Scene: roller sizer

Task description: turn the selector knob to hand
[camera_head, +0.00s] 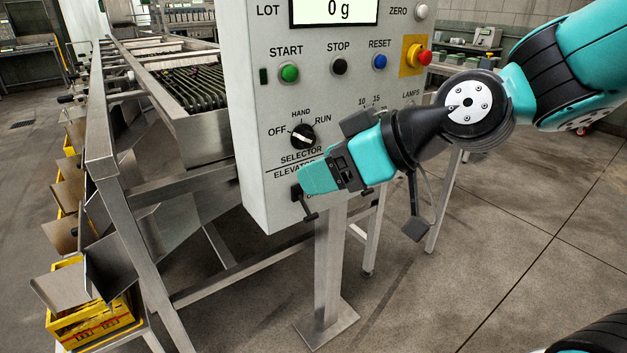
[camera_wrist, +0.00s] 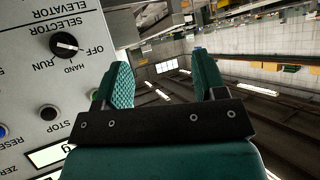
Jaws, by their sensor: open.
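The selector knob (camera_head: 303,136) is a round black knob with a white pointer mark on the grey control panel (camera_head: 262,85). Its labels are OFF at left, HAND above and RUN at right, and the white mark points toward OFF. In the wrist view the knob (camera_wrist: 66,45) appears upside down at the left, its mark again toward OFF. My gripper (camera_head: 316,182) is below and right of the knob, by the panel's lower part, covering some of the elevator label. In the wrist view its two green fingers (camera_wrist: 163,72) are apart, with nothing between them. The knob is outside them.
Above the knob are the green START button (camera_head: 289,73), black STOP button (camera_head: 339,67) and blue RESET button (camera_head: 379,62). A red emergency button (camera_head: 424,57) sits at upper right. The roller sizer frame (camera_head: 100,150) stands left. Open floor lies at right.

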